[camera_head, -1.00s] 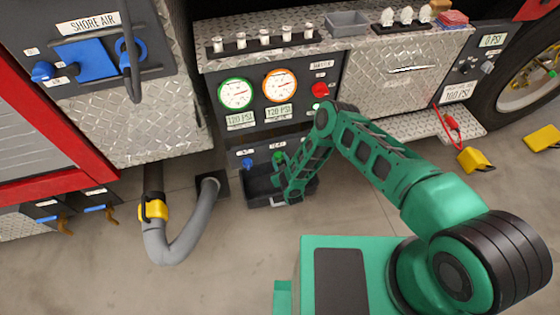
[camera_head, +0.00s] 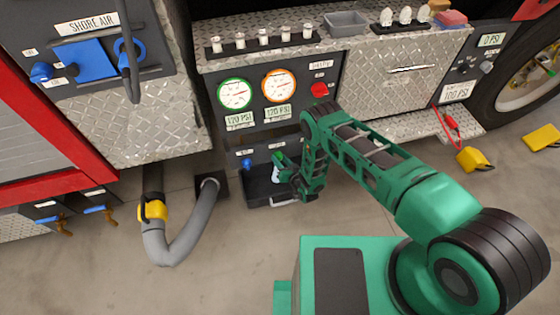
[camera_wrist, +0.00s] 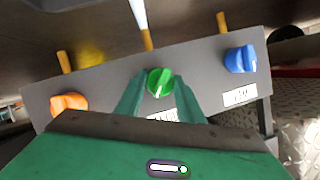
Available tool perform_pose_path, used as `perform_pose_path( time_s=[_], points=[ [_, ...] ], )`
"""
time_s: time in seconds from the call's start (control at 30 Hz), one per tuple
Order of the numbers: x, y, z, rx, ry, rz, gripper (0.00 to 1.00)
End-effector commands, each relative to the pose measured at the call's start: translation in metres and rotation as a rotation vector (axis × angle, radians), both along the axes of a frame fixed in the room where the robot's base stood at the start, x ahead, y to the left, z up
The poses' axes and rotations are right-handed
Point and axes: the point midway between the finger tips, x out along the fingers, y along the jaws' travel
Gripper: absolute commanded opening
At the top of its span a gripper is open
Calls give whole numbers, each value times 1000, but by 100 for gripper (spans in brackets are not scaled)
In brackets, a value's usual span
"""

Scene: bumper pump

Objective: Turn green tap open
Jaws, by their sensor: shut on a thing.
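The green tap (camera_wrist: 160,82) is in the middle of a grey panel in the wrist view, between an orange tap (camera_wrist: 69,103) and a blue tap (camera_wrist: 240,59). My gripper (camera_wrist: 157,90) has one finger on each side of the green knob and is shut on it. Above the knob in that view, a white stream (camera_wrist: 138,12) leaves the middle brass outlet (camera_wrist: 147,39). In the head view my gripper (camera_head: 281,160) is at the low panel; it hides the green tap, and a pale streak shows below it. The blue tap (camera_head: 246,164) is to its left.
A black tray (camera_head: 255,198) lies under the taps. Two gauges and a red button (camera_head: 319,90) are on the panel above. A grey hose (camera_head: 185,238) bends across the floor at left. The floor in front is clear.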

Motion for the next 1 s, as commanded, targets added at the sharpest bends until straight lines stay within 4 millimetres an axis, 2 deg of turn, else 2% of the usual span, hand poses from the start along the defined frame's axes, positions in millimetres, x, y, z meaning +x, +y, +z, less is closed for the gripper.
perform_pose_path(
  time_s=[0.6,1.0],
  points=[
    [-1,-4,-7,548,176,0,12],
    [0,-5,-8,796,254,-2,12]
  ],
)
